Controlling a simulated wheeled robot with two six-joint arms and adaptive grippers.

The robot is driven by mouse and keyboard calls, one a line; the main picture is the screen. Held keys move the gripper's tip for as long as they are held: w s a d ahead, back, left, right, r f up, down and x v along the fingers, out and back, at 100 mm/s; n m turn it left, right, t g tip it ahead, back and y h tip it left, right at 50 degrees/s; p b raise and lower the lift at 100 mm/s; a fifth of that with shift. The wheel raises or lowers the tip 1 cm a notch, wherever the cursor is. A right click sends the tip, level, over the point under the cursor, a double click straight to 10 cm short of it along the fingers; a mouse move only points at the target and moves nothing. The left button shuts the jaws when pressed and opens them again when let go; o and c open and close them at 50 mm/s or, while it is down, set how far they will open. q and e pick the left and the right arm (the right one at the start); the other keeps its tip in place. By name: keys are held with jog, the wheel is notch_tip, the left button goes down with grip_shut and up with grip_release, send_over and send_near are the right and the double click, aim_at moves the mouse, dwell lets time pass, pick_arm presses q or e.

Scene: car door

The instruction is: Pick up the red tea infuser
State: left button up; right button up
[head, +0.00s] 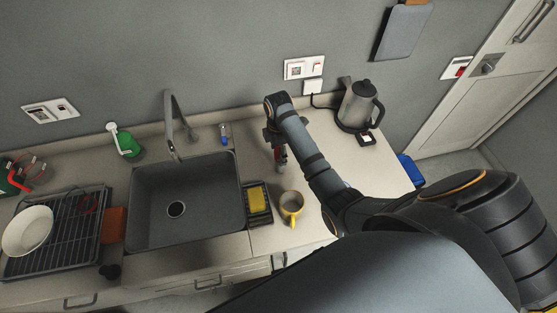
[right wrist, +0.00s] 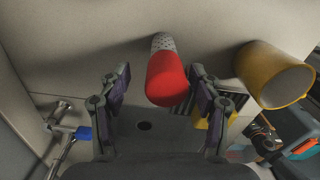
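The red tea infuser (right wrist: 167,80) has a red body and a grey perforated end. In the right wrist view it lies between the two spread fingers of my right gripper (right wrist: 158,88), with a visible gap on each side. The gripper hides part of the infuser there. My left gripper is not in either view.
A yellow mug (head: 291,205) stands on the counter (head: 385,180) near the infuser; it also shows in the right wrist view (right wrist: 270,78). A yellow sponge (head: 257,198) sits beside the sink (head: 185,185). A kettle (head: 359,106) stands at the back right.

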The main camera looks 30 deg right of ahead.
jog(key=shift+s+r, duration=0.2)
jog(key=shift+s, duration=0.25)
jog(key=c, duration=0.5)
jog(key=shift+c, duration=1.1)
jog(key=shift+w, duration=0.1)
grip_shut()
